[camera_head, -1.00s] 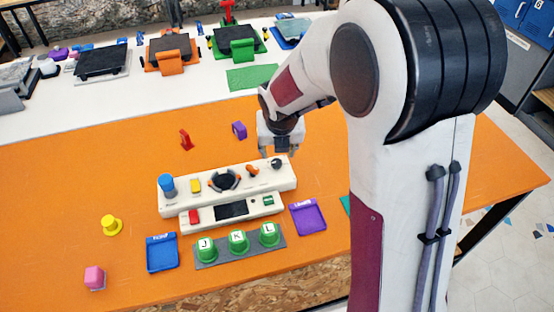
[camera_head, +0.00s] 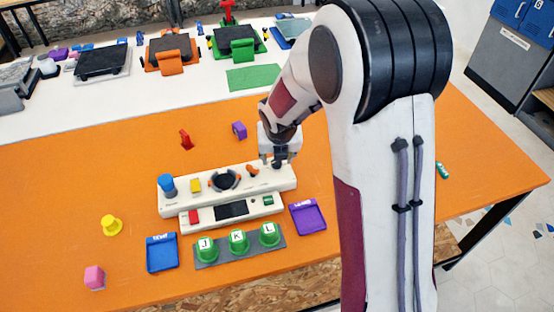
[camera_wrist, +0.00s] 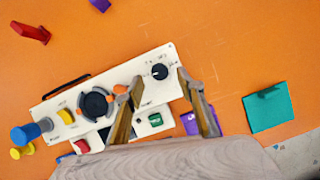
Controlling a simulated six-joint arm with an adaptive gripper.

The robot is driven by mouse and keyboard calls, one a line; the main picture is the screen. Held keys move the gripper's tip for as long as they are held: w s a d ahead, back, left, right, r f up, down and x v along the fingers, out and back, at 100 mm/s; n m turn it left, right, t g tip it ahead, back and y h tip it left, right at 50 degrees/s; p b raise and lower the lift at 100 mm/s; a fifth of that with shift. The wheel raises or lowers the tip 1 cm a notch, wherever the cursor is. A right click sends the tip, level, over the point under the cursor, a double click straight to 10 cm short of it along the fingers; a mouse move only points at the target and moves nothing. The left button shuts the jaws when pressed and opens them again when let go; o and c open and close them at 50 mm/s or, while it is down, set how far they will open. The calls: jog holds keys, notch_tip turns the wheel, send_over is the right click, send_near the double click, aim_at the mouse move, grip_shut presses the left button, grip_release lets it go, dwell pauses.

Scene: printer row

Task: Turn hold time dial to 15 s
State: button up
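The white control panel (camera_head: 215,200) stands on the orange table. The small black dial (camera_wrist: 159,71), near the panel's right end, has a light pointer mark; the printed labels around it are too small to read. In the head view the dial is hidden by my gripper. My gripper (camera_head: 279,163) points down over the panel's right end. In the wrist view my gripper (camera_wrist: 161,80) is open, with a finger on either side of the dial and a gap visible between. I cannot tell whether the fingertips touch the panel.
Green cups (camera_head: 238,242), a blue tray (camera_head: 162,266) and a purple tray (camera_head: 318,216) stand in front. A teal pad (camera_wrist: 268,108) lies to the right.

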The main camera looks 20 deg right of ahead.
aim_at(277, 164)
jog(key=shift+x, duration=1.4)
grip_shut()
